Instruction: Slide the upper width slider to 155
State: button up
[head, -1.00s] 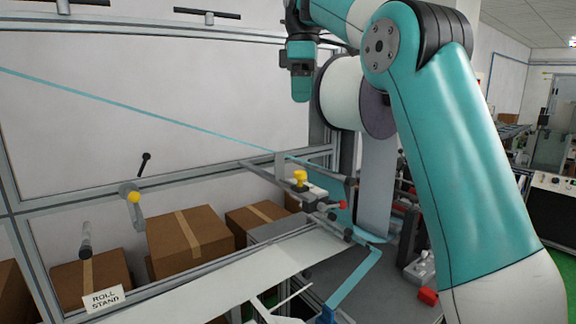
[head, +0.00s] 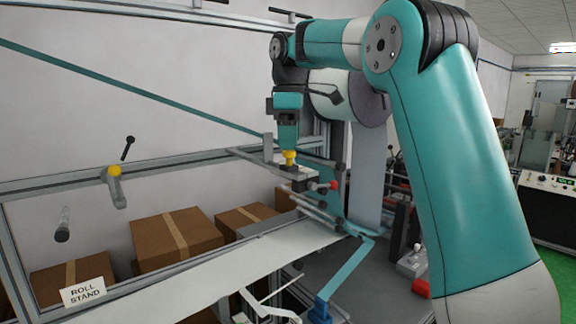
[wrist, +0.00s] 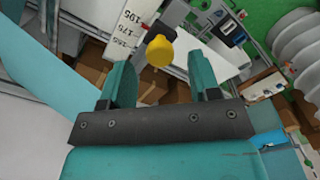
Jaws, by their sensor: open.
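The slider's yellow knob (head: 290,158) stands on a small carriage (head: 298,173) on the grey rail, in the middle of the head view. My gripper (head: 288,148) points down right above the knob. In the wrist view my gripper (wrist: 162,70) has its two teal fingers apart, and the yellow knob (wrist: 160,50) shows in the gap between them, near the tips. I cannot tell whether the fingers touch it. A white scale (wrist: 128,30) with black numbers, 195, 175 and 165 among them, lies next to the knob in the wrist view.
A red knob (head: 334,185) sits just right of the carriage. A teal strip (head: 150,98) runs down from the left, and a white roll (head: 330,97) stands behind my arm. Cardboard boxes (head: 178,240) lie below.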

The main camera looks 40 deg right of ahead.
aim_at(289, 160)
jog(key=shift+f+b, duration=0.75)
jog(key=shift+f, duration=0.45)
